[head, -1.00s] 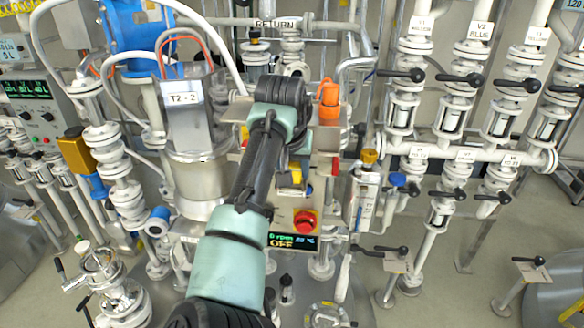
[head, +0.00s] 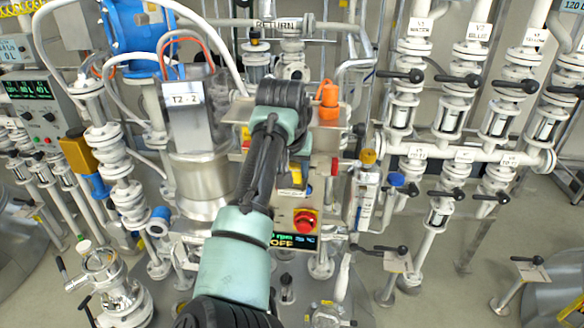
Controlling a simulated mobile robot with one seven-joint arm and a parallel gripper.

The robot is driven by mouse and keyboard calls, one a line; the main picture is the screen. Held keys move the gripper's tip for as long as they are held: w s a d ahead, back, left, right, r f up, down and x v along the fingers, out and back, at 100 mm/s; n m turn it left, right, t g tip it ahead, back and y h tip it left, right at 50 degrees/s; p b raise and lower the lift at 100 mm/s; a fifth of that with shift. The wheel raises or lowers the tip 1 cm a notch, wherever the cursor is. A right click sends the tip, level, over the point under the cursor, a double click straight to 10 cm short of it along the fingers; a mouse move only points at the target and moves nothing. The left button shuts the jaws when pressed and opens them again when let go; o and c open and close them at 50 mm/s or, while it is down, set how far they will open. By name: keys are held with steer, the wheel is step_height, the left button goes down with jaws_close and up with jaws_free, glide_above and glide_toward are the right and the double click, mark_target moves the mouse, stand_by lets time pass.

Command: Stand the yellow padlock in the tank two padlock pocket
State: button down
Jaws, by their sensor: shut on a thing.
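My arm reaches up from the bottom over the tank top, and its end points down at the control panel. My gripper (head: 296,178) is partly hidden behind my own wrist and forearm. A small yellow piece, which looks like the yellow padlock (head: 297,175), shows at my gripper, in front of the panel's upper part. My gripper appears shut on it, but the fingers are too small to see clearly. I cannot make out the padlock pocket; it may be behind my arm. The tank label T2 - 2 (head: 187,100) is on the metal housing left of my arm.
The panel has a red stop button (head: 305,220) and a display (head: 294,240) reading OFF below my gripper. An orange object (head: 328,100) stands on the ledge behind. A yellow knob (head: 369,156) and a flow gauge (head: 365,195) are close on the right. Valved pipes stand on both sides.

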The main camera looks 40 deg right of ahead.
steer(key=shift+s+a+f+b, duration=0.1)
steer(key=shift+s+f+b, duration=0.2)
steer(key=shift+f, duration=0.6)
steer(key=shift+s+f+b, duration=0.1)
steer(key=shift+f+b, duration=0.25)
steer(key=shift+f, duration=0.5)
steer(key=shift+s+a+f+b, duration=0.1)
steer(key=shift+s+f+b, duration=0.2)
steer(key=shift+f, duration=0.6)
stand_by(1.9)
steer(key=shift+c, duration=1.2)
jaws_free()
steer(key=shift+w, duration=0.1)
steer(key=shift+a+r+b, duration=0.1)
steer(key=shift+r+b, duration=0.65)
steer(key=shift+r, duration=0.2)
steer(key=r, duration=0.1)
steer(key=r+b, duration=0.1)
steer(key=r, duration=0.2)
steer(key=shift+s+a+r, duration=0.1)
steer(key=shift+s+a, duration=0.15)
steer(key=shift+a, duration=0.1)
step_height(320, 180, up, 10)
steer(key=f+b, duration=0.1)
steer(key=b, duration=0.1)
glide_above(293, 189)
steer(key=s+a, duration=0.4)
steer(key=a, duration=0.1)
steer(key=shift+r+t+h, duration=0.25)
steer(key=shift+t+h, duration=0.15)
